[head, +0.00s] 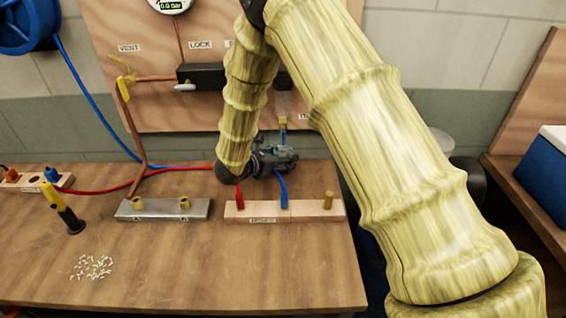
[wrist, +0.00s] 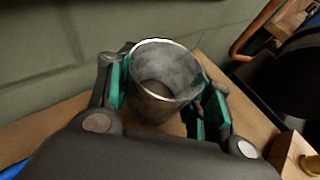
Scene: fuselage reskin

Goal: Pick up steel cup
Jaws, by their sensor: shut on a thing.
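The steel cup (wrist: 160,85) shows in the wrist view as a grey metal cup with a bright rim, its open mouth facing the camera. My gripper (wrist: 165,100) has its green-padded fingers on either side of the cup and is shut on it. In the head view my gripper (head: 273,160) is at the back of the wooden table, behind the light wooden block. I cannot clearly make out the cup in the head view. Whether the cup's base touches the table is hidden.
The wooden block (head: 262,212) with red and blue hoses and the metal block (head: 164,209) stand in front of my gripper on the table (head: 190,270). Small white pieces (head: 92,267) lie at front left. A plywood panel (head: 140,95) with piping rises behind.

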